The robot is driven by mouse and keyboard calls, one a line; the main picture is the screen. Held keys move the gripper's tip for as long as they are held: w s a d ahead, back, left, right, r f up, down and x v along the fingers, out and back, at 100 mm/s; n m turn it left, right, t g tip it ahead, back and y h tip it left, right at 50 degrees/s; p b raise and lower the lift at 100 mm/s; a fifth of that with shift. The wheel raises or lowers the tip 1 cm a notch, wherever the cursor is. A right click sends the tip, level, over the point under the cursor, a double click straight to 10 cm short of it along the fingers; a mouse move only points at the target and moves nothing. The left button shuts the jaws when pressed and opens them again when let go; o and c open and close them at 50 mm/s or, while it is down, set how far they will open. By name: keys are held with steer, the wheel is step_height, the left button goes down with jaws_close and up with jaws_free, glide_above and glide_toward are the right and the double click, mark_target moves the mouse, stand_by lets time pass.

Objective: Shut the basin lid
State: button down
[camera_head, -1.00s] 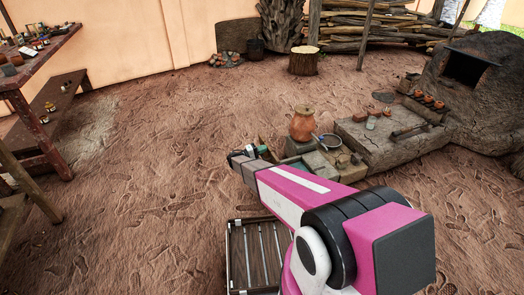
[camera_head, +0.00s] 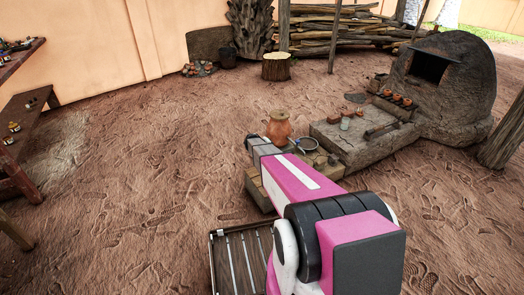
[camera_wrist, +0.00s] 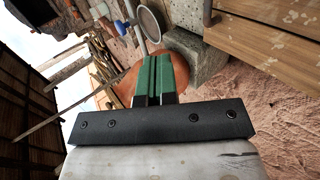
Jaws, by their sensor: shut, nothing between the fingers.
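My gripper shows in the wrist view with its green fingers (camera_wrist: 158,78) together and nothing between them. In the head view its fingers are hidden behind the wrist end of my arm. No basin lid can be told for certain. A plank-topped wooden piece (camera_wrist: 265,35) with a small handle fills the upper right of the wrist view. In the head view my arm covers much of the low wooden and stone pieces there.
A round pan or sieve (camera_head: 306,145) lies right of the pot. A stone slab (camera_head: 365,145) with small pots adjoins the domed kiln (camera_head: 445,85). A stump (camera_head: 276,69) stands behind. Benches stand at far left. Open earth lies left of my arm.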

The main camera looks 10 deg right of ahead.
steer(key=w+d+f+y, duration=0.1)
steer(key=d+f, duration=0.2)
steer(key=w+d+f+g+y, duration=0.1)
steer(key=d+f+y, duration=0.1)
steer(key=d+f, duration=0.1)
steer(key=d+f+y, duration=0.2)
steer(key=d+f, duration=0.1)
steer(key=shift+w+d+f+g, duration=0.2)
steer(key=shift+w+g, duration=0.1)
steer(key=shift+w, duration=0.1)
steer(key=d+f+y, duration=0.1)
steer(key=f, duration=0.2)
steer(key=d+f+y, duration=0.1)
steer(key=f, duration=0.2)
steer(key=d+f+y, duration=0.1)
steer(key=f+y, duration=0.1)
steer(key=f, duration=0.1)
steer(key=shift+w+f+g, duration=0.1)
steer(key=shift+w+g, duration=0.2)
steer(key=shift+g, duration=0.1)
steer(key=shift+d+f, duration=0.15)
steer(key=shift+f, duration=0.8)
